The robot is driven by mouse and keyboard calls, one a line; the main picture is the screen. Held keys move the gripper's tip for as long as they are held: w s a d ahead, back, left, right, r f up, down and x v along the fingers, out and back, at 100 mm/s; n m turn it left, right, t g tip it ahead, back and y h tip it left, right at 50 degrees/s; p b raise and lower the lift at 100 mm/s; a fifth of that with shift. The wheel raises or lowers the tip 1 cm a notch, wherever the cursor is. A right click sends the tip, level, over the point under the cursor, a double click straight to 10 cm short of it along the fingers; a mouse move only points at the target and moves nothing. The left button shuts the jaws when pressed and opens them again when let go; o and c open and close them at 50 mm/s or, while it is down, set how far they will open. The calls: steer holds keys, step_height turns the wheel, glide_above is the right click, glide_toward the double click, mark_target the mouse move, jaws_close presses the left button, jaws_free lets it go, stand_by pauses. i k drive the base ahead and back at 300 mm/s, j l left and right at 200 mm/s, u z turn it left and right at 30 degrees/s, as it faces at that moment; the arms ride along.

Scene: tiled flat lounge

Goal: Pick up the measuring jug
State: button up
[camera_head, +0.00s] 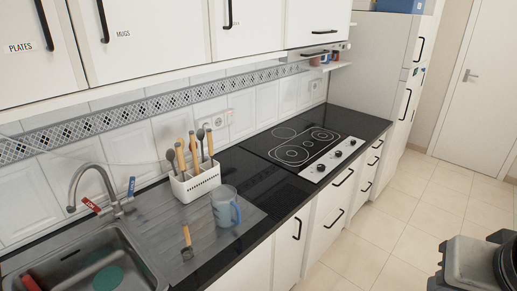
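A clear, bluish jug (224,207) with a blue handle stands upright on the drainer to the right of the sink, close to the counter's front edge. Its handle points right, toward the front edge. It stands just in front of a white utensil holder (195,183). I cannot make out any markings on it. My gripper's fingers are not in view. Only a grey and black part of my own body shows at the lower right corner, well apart from the jug.
The utensil holder has several wooden and grey utensils. A small utensil (187,243) lies on the drainer. The sink (75,265) and tap (92,183) are left. A hob (305,150) is right. Wall cupboards (140,35) overhang the counter. The tiled floor (410,215) is clear.

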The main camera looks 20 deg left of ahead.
mark_target(226, 211)
steer(key=u, duration=3.4)
steer(key=z, duration=1.9)
steer(key=i+l+u, duration=0.3)
steer(key=i+l, duration=0.35)
steer(key=i, duration=0.15)
